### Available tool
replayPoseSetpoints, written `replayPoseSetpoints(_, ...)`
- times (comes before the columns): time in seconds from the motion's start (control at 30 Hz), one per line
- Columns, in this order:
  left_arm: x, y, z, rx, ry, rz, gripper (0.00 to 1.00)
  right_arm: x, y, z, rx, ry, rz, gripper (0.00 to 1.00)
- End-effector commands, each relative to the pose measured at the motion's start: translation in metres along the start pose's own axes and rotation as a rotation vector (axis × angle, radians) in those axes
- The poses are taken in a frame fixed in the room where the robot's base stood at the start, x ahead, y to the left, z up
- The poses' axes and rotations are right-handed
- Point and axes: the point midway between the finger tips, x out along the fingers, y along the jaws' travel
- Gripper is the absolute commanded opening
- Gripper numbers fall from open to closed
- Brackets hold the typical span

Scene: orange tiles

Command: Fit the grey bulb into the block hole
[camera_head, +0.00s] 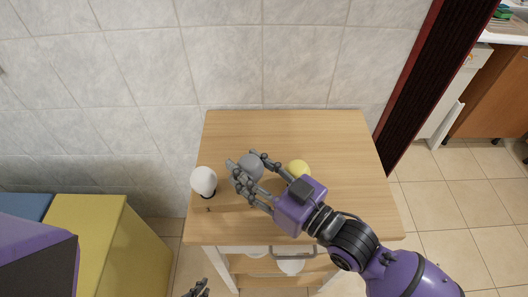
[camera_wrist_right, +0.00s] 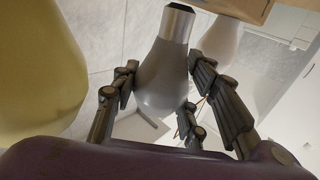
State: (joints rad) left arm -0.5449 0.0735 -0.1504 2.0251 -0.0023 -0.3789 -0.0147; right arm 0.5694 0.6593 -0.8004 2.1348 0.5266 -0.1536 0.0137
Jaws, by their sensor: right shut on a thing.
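The grey bulb (camera_head: 250,165) is held between the fingers of my right gripper (camera_head: 257,177), over the left part of the wooden table. In the right wrist view the grey bulb (camera_wrist_right: 163,78) sits between the dark fingers (camera_wrist_right: 160,100), with its silver base pointing away from the palm. A wooden block (camera_head: 228,203) at the table's left front blends with the tabletop; my fingers partly cover it and I cannot make out a free hole. The white bulb (camera_head: 204,180) stands upright at its left end. My left gripper (camera_head: 197,289) shows only partly at the bottom edge.
A yellow bulb (camera_head: 299,168) is just right of my right gripper, and looms large in the wrist view (camera_wrist_right: 35,70). The back and right of the wooden table (camera_head: 335,135) are clear. Tiled wall stands behind; a yellow cabinet (camera_head: 90,235) is at left.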

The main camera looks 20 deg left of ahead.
Motion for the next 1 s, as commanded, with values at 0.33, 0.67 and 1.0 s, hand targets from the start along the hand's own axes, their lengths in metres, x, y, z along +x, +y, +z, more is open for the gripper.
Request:
replayPoseSetpoints(0.33, 0.001, 0.0, 0.005, 0.0, -0.007, 0.0, 0.0, 0.0, 0.0, 0.007, 0.001, 0.0, 0.0, 0.17)
replayPoseSetpoints(0.67, 0.003, 0.001, 0.01, 0.0, -0.013, 0.0, 0.0, 0.0, 0.0, 0.015, 0.001, -0.001, 0.0, 0.17)
replayPoseSetpoints(1.0, 0.004, 0.001, 0.013, 0.0, -0.015, 0.001, 0.0, 0.0, 0.0, 0.019, 0.0, -0.001, 0.0, 0.59)
